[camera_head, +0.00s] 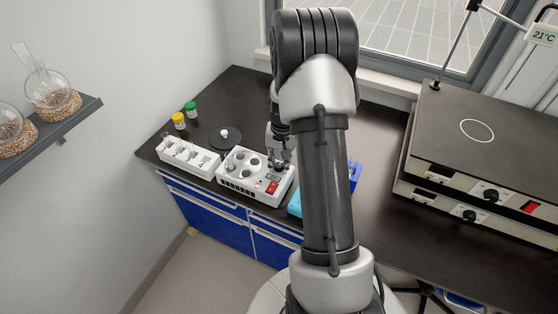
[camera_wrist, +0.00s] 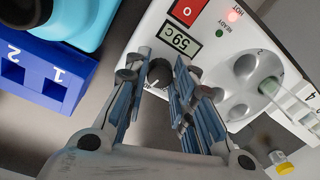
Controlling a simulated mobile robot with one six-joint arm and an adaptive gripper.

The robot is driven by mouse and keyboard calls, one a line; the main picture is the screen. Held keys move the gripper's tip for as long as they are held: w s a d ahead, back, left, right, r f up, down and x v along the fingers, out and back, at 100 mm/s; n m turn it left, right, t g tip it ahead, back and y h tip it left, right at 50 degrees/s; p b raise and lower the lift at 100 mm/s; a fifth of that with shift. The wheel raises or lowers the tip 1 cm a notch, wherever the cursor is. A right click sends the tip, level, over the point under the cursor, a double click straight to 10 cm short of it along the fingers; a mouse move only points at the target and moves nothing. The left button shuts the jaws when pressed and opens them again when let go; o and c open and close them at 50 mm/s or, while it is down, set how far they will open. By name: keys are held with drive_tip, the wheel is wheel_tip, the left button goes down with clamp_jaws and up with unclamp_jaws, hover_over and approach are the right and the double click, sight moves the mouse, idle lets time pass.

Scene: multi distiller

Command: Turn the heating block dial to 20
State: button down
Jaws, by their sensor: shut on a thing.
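The white heating block (camera_head: 245,190) stands on the dark bench, left of my arm in the head view. In the wrist view its white panel (camera_wrist: 150,25) shows a red switch (camera_wrist: 189,10), a small display (camera_wrist: 181,40) that seems to read 59C, and HOT and READY lamps. The dark round dial (camera_wrist: 160,72) has a white pointer mark; its scale cannot be read. My gripper (camera_wrist: 161,68) is shut on the dial, with a blue-padded finger on each side. In the head view my gripper (camera_head: 280,160) is over the block's right part, hiding the dial.
A white tube rack (camera_head: 188,158) stands close left of the block. Yellow-capped (camera_head: 179,120) and green-capped (camera_head: 191,109) bottles stand behind. A blue numbered rack (camera_wrist: 45,75) and a light-blue object (camera_head: 294,204) are close to the gripper. Stacked hot plates (camera_head: 478,150) stand far right.

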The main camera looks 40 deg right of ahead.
sight(281, 164)
drive_tip(key=n+p, duration=0.1)
drive_tip(key=n, duration=1)
drive_tip(key=shift+d+g+p, duration=0.1)
drive_tip(key=shift+g+p, duration=0.2)
drive_tip(key=shift+n, duration=0.4)
drive_tip(key=c, duration=1.3)
unclamp_jaws()
drive_tip(key=shift+c, duration=0.2)
wheel_tip(281, 164, up, 12)
drive_tip(key=shift+d, duration=0.3)
drive_tip(key=shift+w, duration=0.1)
